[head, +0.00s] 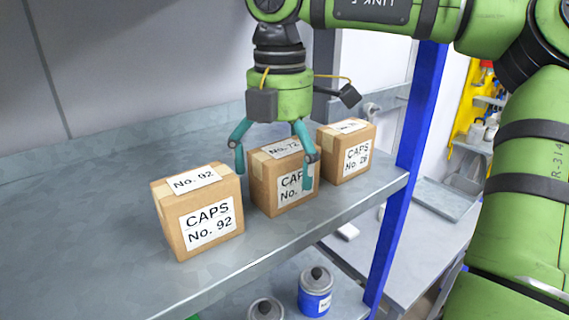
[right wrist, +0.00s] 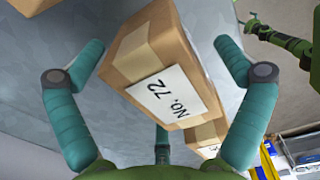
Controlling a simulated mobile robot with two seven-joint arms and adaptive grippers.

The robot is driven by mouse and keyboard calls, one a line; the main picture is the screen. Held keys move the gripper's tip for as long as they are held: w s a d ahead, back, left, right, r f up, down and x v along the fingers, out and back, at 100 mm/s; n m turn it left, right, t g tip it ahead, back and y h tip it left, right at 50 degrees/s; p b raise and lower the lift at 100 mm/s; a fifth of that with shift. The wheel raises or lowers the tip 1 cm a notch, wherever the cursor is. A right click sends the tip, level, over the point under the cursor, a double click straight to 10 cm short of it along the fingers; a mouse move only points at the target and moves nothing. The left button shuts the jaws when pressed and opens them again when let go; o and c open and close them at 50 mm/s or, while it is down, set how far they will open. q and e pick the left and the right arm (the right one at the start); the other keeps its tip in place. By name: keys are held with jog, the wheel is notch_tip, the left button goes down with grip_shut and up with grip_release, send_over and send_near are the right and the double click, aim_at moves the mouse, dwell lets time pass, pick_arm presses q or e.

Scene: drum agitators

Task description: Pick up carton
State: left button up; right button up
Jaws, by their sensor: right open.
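Three brown cartons stand in a row on a grey metal shelf (head: 95,225). The left carton (head: 169,232), labelled CAPS No. 92, is nearest. The middle carton (head: 266,199) is labelled No. 72 on top, and the right carton (head: 335,167) reads CAPS No. 28. My right gripper (head: 274,178) is open above the middle carton, its teal fingers at either side and partly covering the front label. In the right wrist view the No. 72 carton (right wrist: 150,58) lies between the spread fingers (right wrist: 160,85), with no clear contact. My left gripper is not in view.
A blue post (head: 403,180) rises at the shelf's right end. Below the shelf are a blue can (head: 315,299) and another can (head: 265,311). A yellow rack (head: 470,115) stands at the far right. The shelf's left part is bare.

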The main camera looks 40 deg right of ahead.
jog(key=shift+w+d+f, duration=0.1)
jog(key=shift+w+f, duration=0.1)
jog(key=shift+f, duration=1)
jog(key=shift+s+r, duration=0.1)
jog(key=c, duration=1.3)
jog(key=shift+o, duration=0.2)
